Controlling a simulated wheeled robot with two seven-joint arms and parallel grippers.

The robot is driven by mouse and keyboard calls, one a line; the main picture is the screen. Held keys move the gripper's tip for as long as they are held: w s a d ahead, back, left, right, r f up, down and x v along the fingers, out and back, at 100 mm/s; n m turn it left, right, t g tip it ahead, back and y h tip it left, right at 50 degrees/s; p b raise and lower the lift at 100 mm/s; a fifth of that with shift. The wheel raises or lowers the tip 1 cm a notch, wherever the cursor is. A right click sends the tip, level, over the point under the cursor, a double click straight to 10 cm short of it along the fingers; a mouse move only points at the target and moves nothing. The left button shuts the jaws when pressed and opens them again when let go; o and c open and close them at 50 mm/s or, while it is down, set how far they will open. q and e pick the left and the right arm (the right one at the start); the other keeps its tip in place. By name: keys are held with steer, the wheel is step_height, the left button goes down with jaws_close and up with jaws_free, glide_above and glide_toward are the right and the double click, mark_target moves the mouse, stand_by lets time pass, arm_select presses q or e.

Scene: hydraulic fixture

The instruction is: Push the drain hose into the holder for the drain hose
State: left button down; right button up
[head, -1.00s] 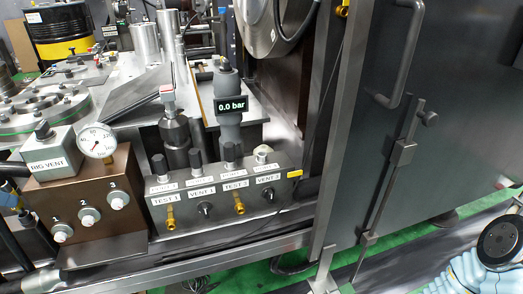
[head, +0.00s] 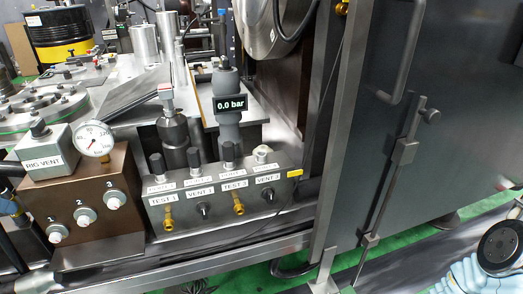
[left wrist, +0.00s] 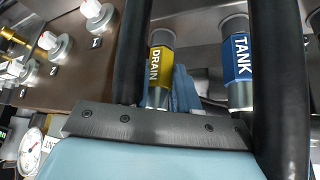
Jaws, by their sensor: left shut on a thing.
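In the left wrist view a yellow sleeve marked DRAIN (left wrist: 160,62), on the drain hose, is upright left of centre. A blue sleeve marked TANK (left wrist: 238,58) stands to its right. Two thick black tubular parts flank them. My left gripper (left wrist: 155,124) shows as a dark plate with screws along the bottom of that view. It is shut on the drain hose; its fingertips and the exact contact are hard to make out. I cannot clearly identify the holder. My right gripper is not in view.
A brown block (head: 95,205) with white knobs numbered 1 to 3 stands at left, beside the grey valve block (head: 222,222). A gauge (head: 94,139) sits above the brown block. A large grey door (head: 460,130) fills the right. Green floor shows below.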

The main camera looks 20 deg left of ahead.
arm_select(q)
steer(key=shift+f, duration=0.15)
stand_by(0.6)
steer(key=c, duration=0.8)
jaws_free()
